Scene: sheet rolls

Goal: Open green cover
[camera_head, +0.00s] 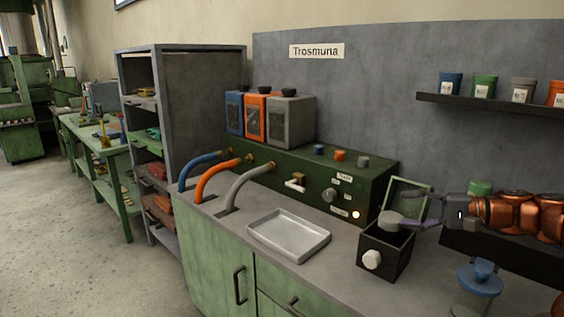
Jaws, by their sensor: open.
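A thin green-rimmed panel (425,187) stands tilted at the right end of the long green control unit (330,186); it may be the green cover, and I cannot tell how it is hinged. My gripper (401,207) reaches in from the right with its fingers apart, in front of the panel's lower part in the picture. Its fingertips are close to a grey round piece (390,218) on top of a small black box (385,249); I cannot tell whether they touch. Part of the panel is hidden behind my gripper.
The black box has a white knob (371,259) in front. A silver tray (289,235) lies on the counter to its left. Blue, orange and grey hoses (215,178) run into the counter. A green lid (480,187) shows behind my arm. A dark shelf (490,102) holds several small pots.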

